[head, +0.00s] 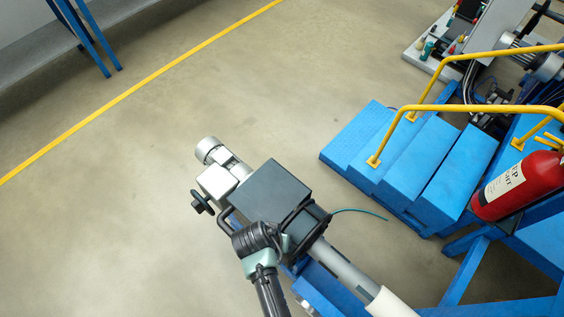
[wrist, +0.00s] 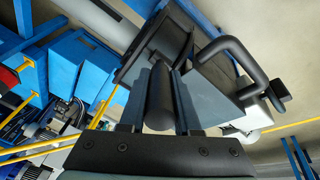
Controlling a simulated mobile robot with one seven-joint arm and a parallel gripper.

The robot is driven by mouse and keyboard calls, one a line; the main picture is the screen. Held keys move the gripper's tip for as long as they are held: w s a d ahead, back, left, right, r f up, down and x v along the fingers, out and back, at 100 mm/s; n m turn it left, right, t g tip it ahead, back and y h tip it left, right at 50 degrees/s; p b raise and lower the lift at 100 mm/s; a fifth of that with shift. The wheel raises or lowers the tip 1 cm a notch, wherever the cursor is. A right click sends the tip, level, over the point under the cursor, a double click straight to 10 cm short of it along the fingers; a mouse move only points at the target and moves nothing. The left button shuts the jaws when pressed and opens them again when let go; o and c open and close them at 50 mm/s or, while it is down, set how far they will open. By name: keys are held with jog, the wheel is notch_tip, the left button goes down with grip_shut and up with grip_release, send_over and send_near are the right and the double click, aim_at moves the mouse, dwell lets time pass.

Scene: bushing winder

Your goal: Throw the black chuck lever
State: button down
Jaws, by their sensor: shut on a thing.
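In the wrist view the black chuck lever (wrist: 160,100) is a thick round bar lying lengthwise between the two fingers of my gripper (wrist: 163,82). The gripper is shut on it. The far end of the lever runs up to a dark bracket beside a dark grey box (wrist: 235,105). In the head view the same grey box (head: 272,190) sits on the winder's headstock, and my dark wrist covers the spot just below it. The fingers and the lever cannot be made out there.
A curved black handle (wrist: 240,48) and a black knob (wrist: 280,92) stand close to the right of the fingers. Blue steps (head: 400,150) with yellow rails and a red extinguisher (head: 518,186) are at the right. The floor at the left (head: 100,230) is clear.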

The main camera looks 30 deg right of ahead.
jog(key=s+a+f+t+h+b, duration=0.1)
jog(key=a+f+t+h+b, duration=0.2)
jog(key=h+b, duration=0.6)
jog(key=a+f+b, duration=0.1)
jog(key=b, duration=0.5)
jog(key=shift+s+a+f+t+h, duration=0.3)
jog(key=shift+f, duration=0.1)
jog(key=c, duration=0.6)
grip_release()
jog(key=shift+c, duration=0.2)
